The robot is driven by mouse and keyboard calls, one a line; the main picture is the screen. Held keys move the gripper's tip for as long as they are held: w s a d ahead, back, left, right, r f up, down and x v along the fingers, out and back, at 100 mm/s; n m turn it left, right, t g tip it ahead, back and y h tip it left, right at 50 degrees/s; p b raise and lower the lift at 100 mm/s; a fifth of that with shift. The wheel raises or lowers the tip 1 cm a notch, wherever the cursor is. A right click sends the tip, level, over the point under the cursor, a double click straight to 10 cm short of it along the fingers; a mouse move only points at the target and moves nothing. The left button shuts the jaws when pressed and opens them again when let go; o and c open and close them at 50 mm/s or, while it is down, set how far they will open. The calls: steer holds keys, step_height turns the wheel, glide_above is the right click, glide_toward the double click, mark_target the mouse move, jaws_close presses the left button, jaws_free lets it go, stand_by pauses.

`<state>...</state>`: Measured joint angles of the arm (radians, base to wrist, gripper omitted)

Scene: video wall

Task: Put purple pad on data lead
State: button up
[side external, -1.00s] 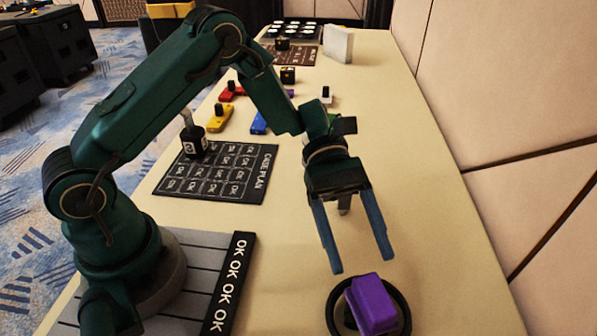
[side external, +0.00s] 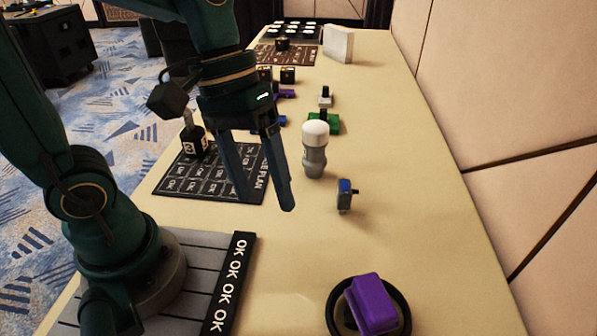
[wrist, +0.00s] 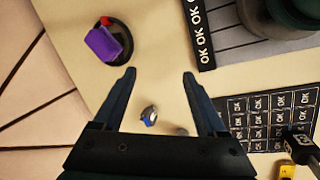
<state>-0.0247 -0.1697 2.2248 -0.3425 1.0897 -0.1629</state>
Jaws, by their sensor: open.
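A purple pad (side external: 372,303) rests on a black ring (side external: 335,311) that looks like the coiled data lead, at the near end of the table. The wrist view shows the purple pad (wrist: 103,44) at upper left, on the dark ring (wrist: 126,37), with a small red part (wrist: 106,21) at its edge. My gripper (side external: 266,204) is open, with nothing between its fingers. It hangs above the table, over and beside the dark OK-marked mat, well apart from the pad. In the wrist view my gripper (wrist: 160,73) has its fingers spread wide.
A grey bottle with a white top (side external: 314,150) stands mid-table, and a small grey-blue device (side external: 345,196) stands nearer. The OK-marked mat (side external: 225,184) carries a black stamp-like block (side external: 193,141). Small coloured pieces lie behind. The table's right side is mostly clear.

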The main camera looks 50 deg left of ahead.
steer(key=s+a+r+m+t+y, duration=0.1)
steer(key=s+a+m+t+y, duration=0.1)
steer(key=a+m+t+y, duration=0.1)
steer(key=a+m+t, duration=0.1)
steer(key=a+t, duration=0.1)
steer(key=shift+a+r, duration=0.3)
steer(key=shift+a, duration=0.05)
